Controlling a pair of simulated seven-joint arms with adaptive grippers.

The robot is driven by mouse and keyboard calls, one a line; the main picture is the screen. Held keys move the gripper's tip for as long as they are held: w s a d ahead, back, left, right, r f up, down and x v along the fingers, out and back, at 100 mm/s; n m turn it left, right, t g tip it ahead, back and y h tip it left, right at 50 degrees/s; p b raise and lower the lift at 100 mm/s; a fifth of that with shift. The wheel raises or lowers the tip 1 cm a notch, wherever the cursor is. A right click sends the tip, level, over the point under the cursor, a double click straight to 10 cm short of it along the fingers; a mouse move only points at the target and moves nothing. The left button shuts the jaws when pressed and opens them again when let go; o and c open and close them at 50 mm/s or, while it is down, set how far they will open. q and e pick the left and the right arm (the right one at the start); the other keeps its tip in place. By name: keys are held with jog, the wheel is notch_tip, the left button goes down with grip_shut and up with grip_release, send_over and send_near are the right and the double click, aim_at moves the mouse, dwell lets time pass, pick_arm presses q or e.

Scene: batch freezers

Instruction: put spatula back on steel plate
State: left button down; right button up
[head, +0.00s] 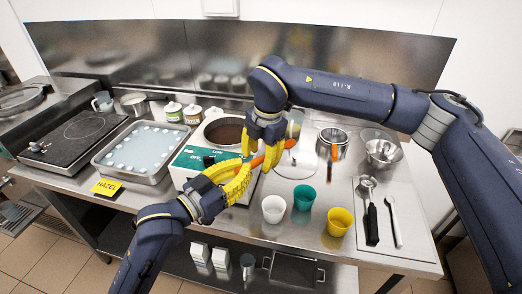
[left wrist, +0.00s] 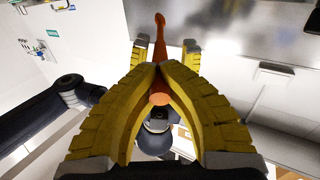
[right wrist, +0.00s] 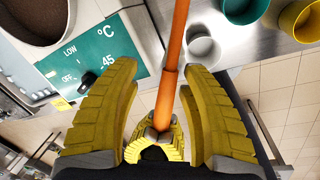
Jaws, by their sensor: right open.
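The orange spatula (head: 273,155) is held in the air in front of the batch freezer. My left gripper (head: 247,165) is closed on it; in the left wrist view both yellow fingers meet at the spatula (left wrist: 159,92). My right gripper (head: 264,147) is above, pointing down. In the right wrist view its fingers stand apart on either side of the spatula (right wrist: 171,85), and the left gripper's tips show below.
A steel pot (head: 332,142) with another orange-handled tool and a steel bowl (head: 383,153) are behind. The freezer's teal panel (head: 192,159) is close by the left gripper.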

jog(key=shift+o, duration=0.4)
jog(key=shift+f, duration=0.2)
grip_shut()
pick_arm(q)
jog(key=c, duration=2.2)
grip_release()
jog(key=c, duration=1.5)
grip_release()
